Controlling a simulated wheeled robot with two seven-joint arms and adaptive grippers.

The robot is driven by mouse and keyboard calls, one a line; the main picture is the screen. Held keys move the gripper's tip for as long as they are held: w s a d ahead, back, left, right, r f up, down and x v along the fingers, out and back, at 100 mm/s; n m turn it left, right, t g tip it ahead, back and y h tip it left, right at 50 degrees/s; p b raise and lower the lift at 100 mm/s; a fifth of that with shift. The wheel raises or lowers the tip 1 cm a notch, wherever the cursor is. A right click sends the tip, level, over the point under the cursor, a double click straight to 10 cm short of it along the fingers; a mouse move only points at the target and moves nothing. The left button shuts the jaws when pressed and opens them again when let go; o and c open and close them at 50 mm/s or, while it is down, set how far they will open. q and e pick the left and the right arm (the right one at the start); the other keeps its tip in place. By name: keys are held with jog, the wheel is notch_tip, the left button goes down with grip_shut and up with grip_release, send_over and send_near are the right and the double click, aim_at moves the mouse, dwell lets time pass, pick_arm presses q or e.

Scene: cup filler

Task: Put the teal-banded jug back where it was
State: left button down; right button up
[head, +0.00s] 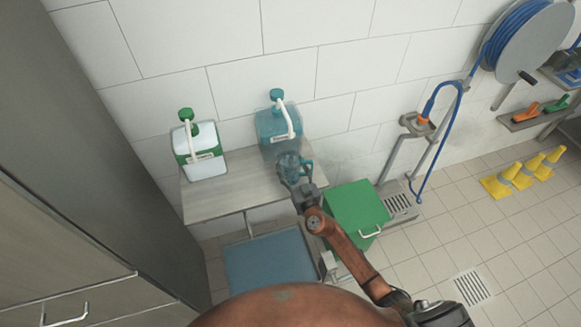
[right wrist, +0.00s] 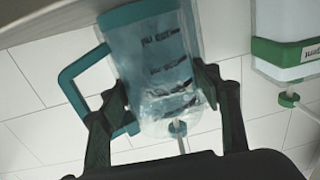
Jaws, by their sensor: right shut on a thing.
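The teal-banded jug (head: 291,163) is clear with dark markings and a teal handle. It is at the front right of the shelf, before the teal dispenser (head: 271,125); I cannot tell whether it touches the shelf. My right gripper (head: 292,181) is shut on the jug's body. In the right wrist view the jug (right wrist: 165,75) appears between the two fingers (right wrist: 175,100), teal band at the top and handle to the left. What is in the jug is unclear. My left gripper is not in view.
A green-banded dispenser (head: 203,166) stands on the shelf (head: 225,200), left of the teal one. Below are a blue surface (head: 270,263) and a green bin (head: 355,210). A hose stand (head: 400,155) is at right, with yellow floor markers (head: 495,187) beyond it.

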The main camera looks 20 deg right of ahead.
jog(key=shift+f, duration=0.15)
jog(key=o, duration=1.3)
jog(key=shift+c, duration=0.2)
jog(key=shift+r, duration=0.2)
jog(key=s+d+b, duration=0.1)
jog(key=s, duration=1.1)
jog(key=shift+b, duration=0.3)
